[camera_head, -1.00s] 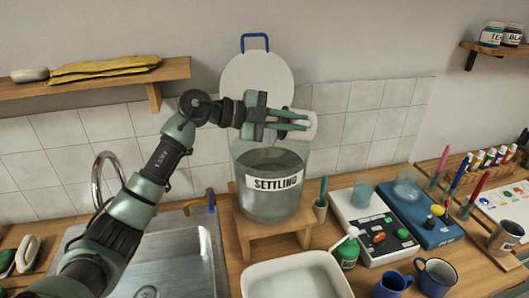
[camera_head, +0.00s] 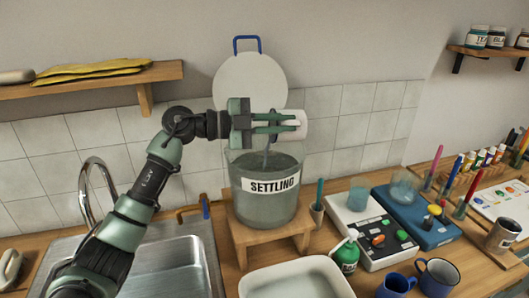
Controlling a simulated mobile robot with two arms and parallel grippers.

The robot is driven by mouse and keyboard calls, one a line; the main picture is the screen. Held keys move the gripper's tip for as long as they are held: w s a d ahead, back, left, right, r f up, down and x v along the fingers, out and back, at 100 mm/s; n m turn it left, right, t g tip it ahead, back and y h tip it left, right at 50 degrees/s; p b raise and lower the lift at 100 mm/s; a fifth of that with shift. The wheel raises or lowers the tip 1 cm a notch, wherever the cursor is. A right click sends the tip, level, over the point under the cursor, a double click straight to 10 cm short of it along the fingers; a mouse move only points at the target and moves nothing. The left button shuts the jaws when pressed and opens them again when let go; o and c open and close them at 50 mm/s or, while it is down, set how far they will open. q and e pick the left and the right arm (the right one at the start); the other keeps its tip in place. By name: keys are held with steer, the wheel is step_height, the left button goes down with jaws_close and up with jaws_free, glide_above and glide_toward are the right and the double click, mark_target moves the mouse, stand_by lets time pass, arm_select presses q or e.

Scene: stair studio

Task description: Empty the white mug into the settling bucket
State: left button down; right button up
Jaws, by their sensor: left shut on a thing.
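The white mug (camera_head: 297,131) is in the jaws of my left gripper (camera_head: 289,123), which comes in from the left. The mug lies tipped on its side above the settling bucket; the fingers hide part of it. The settling bucket (camera_head: 265,208) is clear, with a "SETTLING" label and greyish liquid inside. It stands upright on a small wooden stand (camera_head: 238,234). A thin greyish stream seems to run down from below the gripper into the bucket. My right gripper is out of view.
A round white lid (camera_head: 249,80) with a blue handle stands behind the bucket. A sink (camera_head: 175,270) lies left, a white tub (camera_head: 297,280) in front. A green bottle (camera_head: 346,257), two devices (camera_head: 372,232) (camera_head: 425,221) and blue mugs (camera_head: 438,278) crowd the right.

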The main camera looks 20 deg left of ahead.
arm_select(q)
steer(key=shift+s+a+h+b, duration=0.1)
steer(key=shift+a+h+b, duration=0.1)
steer(key=shift+h+b, duration=0.25)
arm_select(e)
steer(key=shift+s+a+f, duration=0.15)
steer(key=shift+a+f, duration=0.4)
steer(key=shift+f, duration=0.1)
arm_select(q)
steer(key=shift+s+a+t+h+b, duration=0.1)
steer(key=shift+a+t+h+b, duration=0.25)
steer(key=shift+b, duration=0.35)
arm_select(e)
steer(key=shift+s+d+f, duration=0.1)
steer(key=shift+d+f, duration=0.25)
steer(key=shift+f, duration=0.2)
